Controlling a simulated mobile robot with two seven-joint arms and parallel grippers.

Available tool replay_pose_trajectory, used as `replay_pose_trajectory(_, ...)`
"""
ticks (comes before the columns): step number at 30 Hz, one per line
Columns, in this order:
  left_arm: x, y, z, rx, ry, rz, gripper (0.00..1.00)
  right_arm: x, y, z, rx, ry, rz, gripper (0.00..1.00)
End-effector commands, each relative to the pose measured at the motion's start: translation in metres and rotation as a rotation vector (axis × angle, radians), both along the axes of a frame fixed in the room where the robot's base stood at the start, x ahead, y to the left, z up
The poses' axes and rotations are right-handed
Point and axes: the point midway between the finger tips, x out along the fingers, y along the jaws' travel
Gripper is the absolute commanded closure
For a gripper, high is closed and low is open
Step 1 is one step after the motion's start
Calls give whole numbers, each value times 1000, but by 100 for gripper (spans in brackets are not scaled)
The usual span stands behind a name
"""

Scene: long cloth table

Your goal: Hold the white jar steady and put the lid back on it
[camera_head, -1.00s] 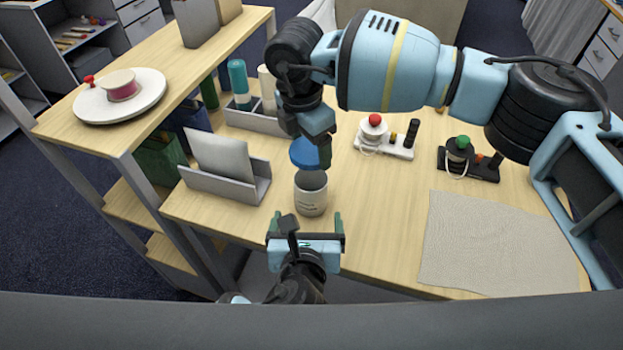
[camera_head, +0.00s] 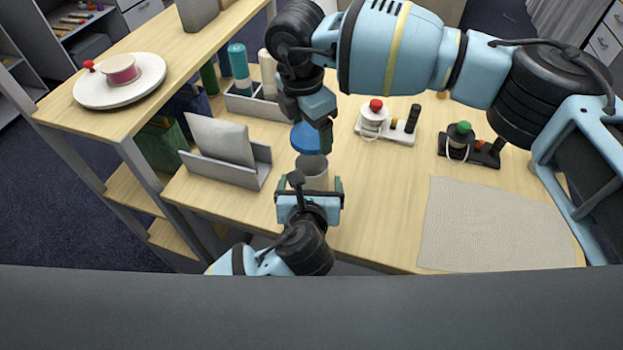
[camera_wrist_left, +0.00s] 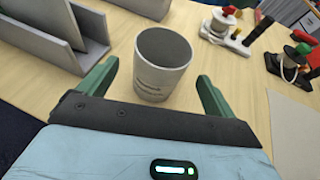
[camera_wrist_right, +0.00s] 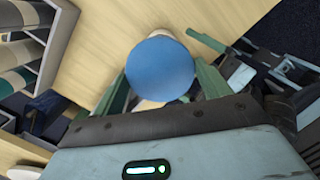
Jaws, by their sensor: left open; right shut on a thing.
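The white jar (camera_head: 314,170) stands upright and uncovered on the wooden table, its lower part hidden by my left gripper in the head view. The jar (camera_wrist_left: 163,66) shows whole in the left wrist view, with dark lettering on its side. My left gripper (camera_head: 309,186) is open, its green fingers on either side of the jar with gaps to it. My right gripper (camera_head: 322,128) is shut on the blue lid (camera_head: 305,138) and holds it just above and behind the jar. The lid (camera_wrist_right: 160,68) sits between the fingers in the right wrist view and hides most of the jar.
A grey holder (camera_head: 225,172) with a pale panel stands left of the jar. Two small spool stands, one red-topped (camera_head: 375,120) and one green-topped (camera_head: 460,142), are to the right. A cloth (camera_head: 490,225) lies at front right. A raised shelf (camera_head: 110,125) borders the left.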

Motion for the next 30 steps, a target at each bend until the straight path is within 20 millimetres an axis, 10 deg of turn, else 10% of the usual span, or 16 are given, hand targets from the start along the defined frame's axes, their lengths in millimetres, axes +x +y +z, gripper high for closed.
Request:
replay_pose_trajectory(22,40,-2,-17,0,0,-1,9,0,0,0,0,0,0,45)
replay_pose_trajectory(30,40,-2,-17,0,0,-1,44,0,0,0,0,0,0,45)
